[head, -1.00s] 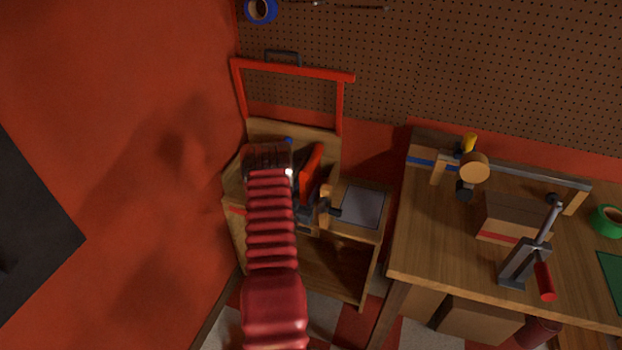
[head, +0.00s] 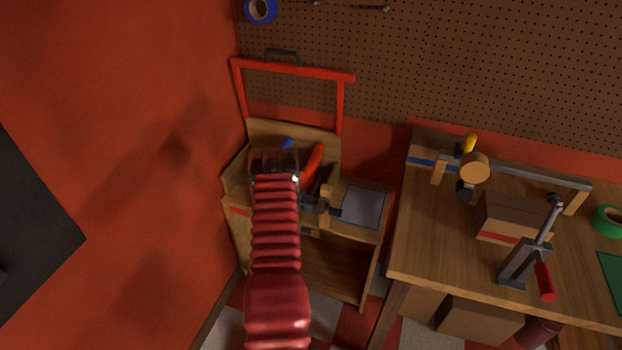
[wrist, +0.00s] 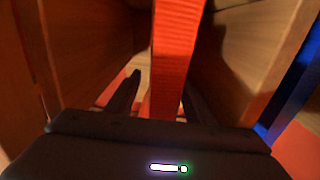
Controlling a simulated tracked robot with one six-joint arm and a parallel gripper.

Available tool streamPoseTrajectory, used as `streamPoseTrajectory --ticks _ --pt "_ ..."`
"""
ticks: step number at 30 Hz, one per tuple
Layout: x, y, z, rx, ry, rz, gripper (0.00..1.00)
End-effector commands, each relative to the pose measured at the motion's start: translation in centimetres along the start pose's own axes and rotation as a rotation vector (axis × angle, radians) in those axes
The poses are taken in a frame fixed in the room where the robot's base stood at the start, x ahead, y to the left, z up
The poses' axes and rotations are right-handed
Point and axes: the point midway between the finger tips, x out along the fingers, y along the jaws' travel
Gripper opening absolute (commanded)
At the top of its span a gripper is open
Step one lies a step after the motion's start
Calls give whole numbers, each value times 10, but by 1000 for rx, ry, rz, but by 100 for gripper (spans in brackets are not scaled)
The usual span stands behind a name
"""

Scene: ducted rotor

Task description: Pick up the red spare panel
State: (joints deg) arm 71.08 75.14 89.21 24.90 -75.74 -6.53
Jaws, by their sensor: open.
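The red spare panel (head: 314,160) stands on edge in the wooden cart (head: 348,242), just right of my wrist in the head view. In the wrist view the panel (wrist: 174,55) is a narrow upright red strip running down between the dark fingers. My gripper (wrist: 163,85) is open, with one finger on each side of the panel. I cannot tell whether either finger touches it. In the head view my arm hides the fingers and the lower part of the panel.
Wooden walls of the cart (wrist: 85,45) stand close on both sides. A blue piece (wrist: 292,85) is at the right. A grey plate (head: 362,207) lies on the cart's side shelf. The workbench (head: 440,235) stands to the right, the red wall to the left.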

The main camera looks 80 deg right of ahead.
Motion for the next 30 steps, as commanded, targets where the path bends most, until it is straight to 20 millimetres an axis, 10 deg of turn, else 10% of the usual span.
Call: streamPoseTrajectory --ticks 13,30 --pt "0 0 0 0 0 0 48" --pt "0 0 0 0 0 -1 8"
